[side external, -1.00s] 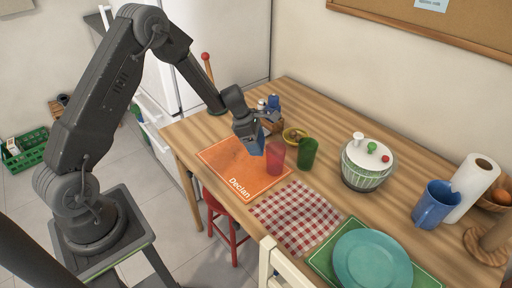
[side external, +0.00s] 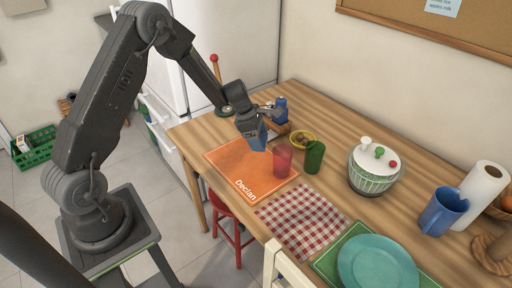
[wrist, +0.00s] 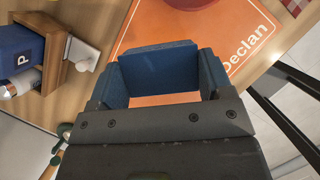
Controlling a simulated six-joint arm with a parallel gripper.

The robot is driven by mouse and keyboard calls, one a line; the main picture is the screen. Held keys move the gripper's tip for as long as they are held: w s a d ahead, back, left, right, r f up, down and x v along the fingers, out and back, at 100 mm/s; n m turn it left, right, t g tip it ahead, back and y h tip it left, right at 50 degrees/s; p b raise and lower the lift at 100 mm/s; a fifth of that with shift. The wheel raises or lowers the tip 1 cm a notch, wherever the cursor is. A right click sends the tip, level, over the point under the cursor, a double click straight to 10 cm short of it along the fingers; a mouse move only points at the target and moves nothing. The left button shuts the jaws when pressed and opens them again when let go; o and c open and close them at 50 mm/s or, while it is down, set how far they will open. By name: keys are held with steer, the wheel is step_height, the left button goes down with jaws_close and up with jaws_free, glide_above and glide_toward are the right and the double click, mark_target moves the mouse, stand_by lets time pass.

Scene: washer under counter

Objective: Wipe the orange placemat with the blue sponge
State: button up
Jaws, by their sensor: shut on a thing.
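The orange placemat (side external: 233,162), marked "Declan", lies flat at the left end of the wooden table. My gripper (side external: 252,127) is over its far edge, shut on the blue sponge (side external: 256,139). In the wrist view the sponge (wrist: 158,70) sits between the two fingers of my gripper (wrist: 160,82), with the placemat (wrist: 185,25) beyond and below it. The sponge looks a little above the placemat; contact cannot be told for sure. The sponge hides part of the placemat.
A wooden holder with a blue shaker (side external: 281,110) is just behind my gripper. A checkered cloth (side external: 300,218) lies at right.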

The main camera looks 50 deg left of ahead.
mark_target(265, 166)
steer(key=s+a, duration=0.3)
steer(key=a, duration=0.7)
steer(key=shift+s+a+f, duration=0.1)
steer(key=shift+a+f, duration=0.05)
steer(key=shift+f, duration=1.75)
steer(key=shift+a+f, duration=0.15)
steer(key=shift+f, duration=1.7)
steer(key=shift+d+f, duration=0.35)
steer(key=shift+d, duration=1.4)
steer(key=shift+c, duration=0.3)
steer(key=shift+d, duration=4.15)
steer(key=shift+w+d, duration=0.1)
steer(key=shift+w, duration=0.8)
steer(key=shift+a, duration=6.15)
steer(key=shift+w+d, duration=0.1)
steer(key=shift+w, duration=0.75)
steer(key=shift+s+d, duration=0.1)
steer(key=shift+d, duration=6.05)
steer(key=shift+a+r, duration=0.15)
steer(key=shift+r, duration=3.95)
